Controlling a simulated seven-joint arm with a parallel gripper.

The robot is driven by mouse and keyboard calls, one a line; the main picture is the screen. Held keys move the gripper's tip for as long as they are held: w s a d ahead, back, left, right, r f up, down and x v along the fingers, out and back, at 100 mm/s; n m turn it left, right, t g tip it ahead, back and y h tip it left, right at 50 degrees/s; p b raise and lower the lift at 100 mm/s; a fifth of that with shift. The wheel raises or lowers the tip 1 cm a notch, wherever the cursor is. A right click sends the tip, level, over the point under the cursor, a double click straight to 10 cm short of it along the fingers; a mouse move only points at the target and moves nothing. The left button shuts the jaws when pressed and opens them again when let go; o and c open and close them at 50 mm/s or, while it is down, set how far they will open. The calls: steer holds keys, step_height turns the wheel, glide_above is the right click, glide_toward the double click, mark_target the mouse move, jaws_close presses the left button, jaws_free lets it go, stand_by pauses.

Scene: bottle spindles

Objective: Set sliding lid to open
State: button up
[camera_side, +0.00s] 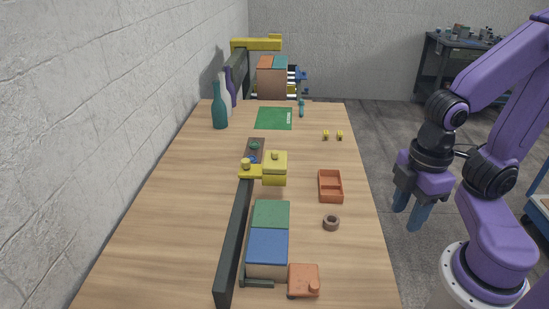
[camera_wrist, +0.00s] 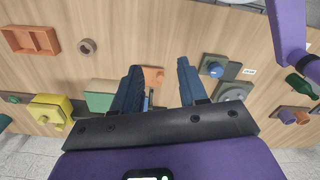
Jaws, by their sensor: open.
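My gripper (camera_side: 409,207) hangs off the right side of the table, open and empty, fingers pointing down. Its two blue fingers are spread in the wrist view (camera_wrist: 158,88). A long box with a green panel (camera_side: 271,214) and a blue panel (camera_side: 268,246) on top stands near the front of the table. An orange piece with a round knob (camera_side: 304,279) is at its front right corner. I cannot tell for sure which part is the sliding lid. In the wrist view the fingers partly hide the box and the orange piece (camera_wrist: 153,75).
A dark rail (camera_side: 235,235) carries a yellow knobbed block (camera_side: 274,170). An orange tray (camera_side: 331,186) and a brown ring (camera_side: 331,223) lie right of it. Bottles (camera_side: 220,110), a green mat (camera_side: 274,118) and a brown and teal box (camera_side: 271,82) are farther back.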

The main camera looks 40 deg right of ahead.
stand_by(0.3)
steer(key=shift+o, duration=0.8)
steer(key=w+a+r+m, duration=0.1)
steer(key=w+a+r, duration=0.1)
steer(key=w, duration=0.3)
steer(key=w+a+r+m, duration=0.1)
steer(key=w+a+r, duration=0.15)
steer(key=w, duration=0.25)
step_height(320, 180, up, 4)
steer(key=m, duration=0.7)
glide_above(275, 152)
step_height(275, 152, down, 17)
steer(key=shift+r, duration=0.15)
